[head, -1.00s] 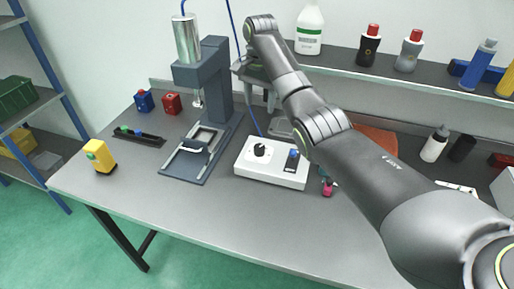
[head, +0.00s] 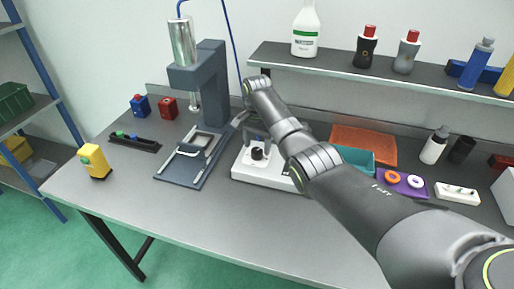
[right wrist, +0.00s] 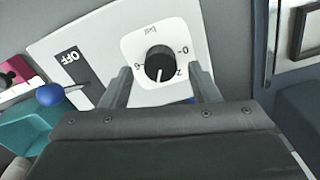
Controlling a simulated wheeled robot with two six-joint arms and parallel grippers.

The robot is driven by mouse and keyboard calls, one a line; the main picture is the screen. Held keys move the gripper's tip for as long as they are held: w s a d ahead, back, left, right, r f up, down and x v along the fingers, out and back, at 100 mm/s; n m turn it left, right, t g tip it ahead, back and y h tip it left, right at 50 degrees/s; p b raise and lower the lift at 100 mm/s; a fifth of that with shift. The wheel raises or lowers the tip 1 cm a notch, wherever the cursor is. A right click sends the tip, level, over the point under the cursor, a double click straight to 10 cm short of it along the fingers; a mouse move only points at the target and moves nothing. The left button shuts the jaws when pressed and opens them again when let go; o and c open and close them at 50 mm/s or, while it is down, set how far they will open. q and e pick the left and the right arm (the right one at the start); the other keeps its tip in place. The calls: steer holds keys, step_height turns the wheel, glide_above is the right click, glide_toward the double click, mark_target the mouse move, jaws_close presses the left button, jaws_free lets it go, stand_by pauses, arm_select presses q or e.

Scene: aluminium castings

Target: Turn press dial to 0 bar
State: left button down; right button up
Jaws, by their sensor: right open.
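The press dial is a black round knob (head: 258,153) on the white control box (head: 243,170) beside the grey press (head: 199,90). In the right wrist view the knob (right wrist: 160,63) sits on a white scale plate with 0, 2, 6 and "bar" readable. Its white pointer line faces down in the picture, between the 2 and the 6, away from the 0. My right gripper (head: 257,139) is above the box, over the knob. In the right wrist view its open fingers (right wrist: 160,82) stand either side of the knob without visible contact. My left gripper is out of view.
A blue-tipped lever (right wrist: 50,95) beside an OFF label is on the same box. A teal bin (head: 355,158), orange tray (head: 362,143) and purple tray (head: 405,187) stand to the right. The table front is clear.

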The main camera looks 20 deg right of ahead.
steer(key=shift+f, duration=1.3)
steer(key=c, duration=1)
steer(key=shift+o, duration=0.2)
steer(key=shift+r, duration=0.1)
